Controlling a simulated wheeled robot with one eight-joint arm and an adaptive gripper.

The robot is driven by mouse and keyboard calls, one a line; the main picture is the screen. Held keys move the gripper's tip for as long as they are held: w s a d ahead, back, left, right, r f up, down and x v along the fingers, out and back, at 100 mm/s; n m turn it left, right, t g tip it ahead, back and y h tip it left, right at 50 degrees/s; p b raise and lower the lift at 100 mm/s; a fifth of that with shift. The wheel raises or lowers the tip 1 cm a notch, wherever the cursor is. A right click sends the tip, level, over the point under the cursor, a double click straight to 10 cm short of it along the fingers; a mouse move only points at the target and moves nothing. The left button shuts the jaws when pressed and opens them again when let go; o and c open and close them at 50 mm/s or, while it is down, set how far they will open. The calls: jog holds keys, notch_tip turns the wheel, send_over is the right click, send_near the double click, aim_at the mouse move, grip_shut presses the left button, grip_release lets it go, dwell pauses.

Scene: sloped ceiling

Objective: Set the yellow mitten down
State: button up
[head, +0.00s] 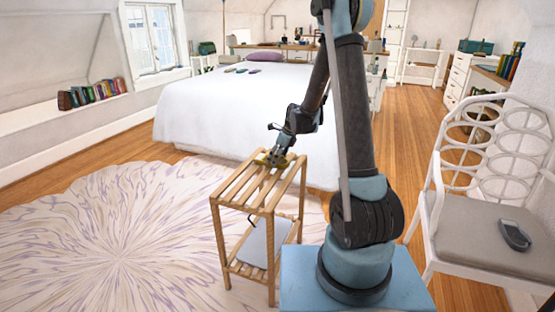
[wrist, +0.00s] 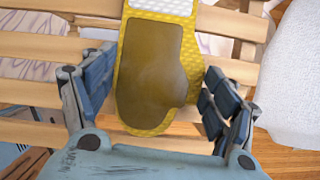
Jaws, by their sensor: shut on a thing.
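The yellow mitten (wrist: 150,75) has a quilted yellow edge, a brownish palm and a white cuff. In the wrist view it lies flat between the two fingers of my gripper (wrist: 158,97), its rounded end toward my palm. In the head view a little of the mitten (head: 262,161) shows under my gripper (head: 274,160), at the far end of the slatted wooden stand (head: 254,183). My gripper is shut on the mitten. The mitten is over the top slats (wrist: 35,103); I cannot tell whether it rests on them.
A pale flat object (head: 263,243) lies on the stand's lower shelf. The white bed (head: 225,105) is just behind the stand. A round patterned rug (head: 120,240) spreads to the left. A white chair (head: 470,195) with a dark handheld object (head: 514,235) stands at the right.

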jog(key=o, duration=1)
jog(key=shift+o, duration=0.2)
jog(key=v, duration=1.2)
jog(key=s+d+r+n+h, duration=0.1)
jog(key=s+d+r+n, duration=0.4)
jog(key=s, duration=0.3)
jog(key=s+d+f+n+h, duration=0.1)
jog(key=s+d+n, duration=0.3)
jog(key=s, duration=0.6)
jog(key=s+d+f+n+h, duration=0.1)
jog(key=s+d+f+n, duration=0.1)
jog(key=s+d+n, duration=0.3)
jog(key=s+d+f+n+h, duration=0.1)
jog(key=s+d+n, duration=0.3)
jog(key=s+n, duration=0.5)
jog(key=shift+s+d+f, duration=0.15)
jog(key=shift+s+f, duration=0.55)
jog(key=shift+s, duration=2.7)
